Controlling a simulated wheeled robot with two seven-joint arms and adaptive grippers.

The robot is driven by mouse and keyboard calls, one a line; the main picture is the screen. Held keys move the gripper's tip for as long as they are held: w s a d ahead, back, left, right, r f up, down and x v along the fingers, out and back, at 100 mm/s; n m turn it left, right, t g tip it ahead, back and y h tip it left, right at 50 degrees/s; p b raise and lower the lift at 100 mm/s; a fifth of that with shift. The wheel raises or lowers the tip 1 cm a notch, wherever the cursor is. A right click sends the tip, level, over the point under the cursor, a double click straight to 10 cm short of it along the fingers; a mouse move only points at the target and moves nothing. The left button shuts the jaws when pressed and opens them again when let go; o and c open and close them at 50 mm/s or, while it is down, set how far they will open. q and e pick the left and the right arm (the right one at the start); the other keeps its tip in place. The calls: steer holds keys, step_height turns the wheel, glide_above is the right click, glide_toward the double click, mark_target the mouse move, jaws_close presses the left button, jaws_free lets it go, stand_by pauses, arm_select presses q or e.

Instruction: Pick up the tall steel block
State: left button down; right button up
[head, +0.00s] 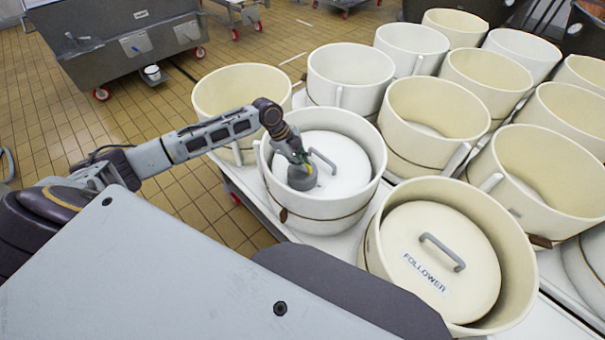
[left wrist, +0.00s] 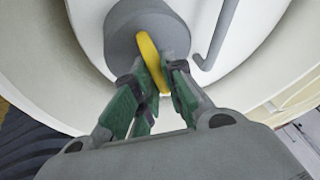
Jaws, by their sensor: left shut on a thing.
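The steel block (head: 302,183) is a grey cylinder with a yellow grip on top. It is inside a cream tub (head: 325,210), over the white follower lid (head: 345,170), left of that lid's bent handle. I cannot tell whether it touches the lid. My left gripper (head: 304,164) reaches down into the tub from above and is shut on the block's yellow part. In the left wrist view the green fingers (left wrist: 158,78) sit on either side of the yellow grip, with the grey block (left wrist: 174,38) beyond it. My right gripper is not in view.
Several cream tubs stand close together on white tables to the right and behind. The near tub (head: 377,235) holds a lid marked FOLLOWER (head: 450,262). A grey steel vat (head: 110,45) on red wheels stands back left. Tiled floor (head: 60,90) is open at left.

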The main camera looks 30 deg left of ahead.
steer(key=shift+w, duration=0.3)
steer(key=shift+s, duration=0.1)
arm_select(q)
steer(key=shift+w+r, duration=0.1)
steer(key=shift+r, duration=0.65)
step_height(320, 180, up, 8)
steer(key=shift+f, duration=0.15)
steer(key=shift+r, duration=0.5)
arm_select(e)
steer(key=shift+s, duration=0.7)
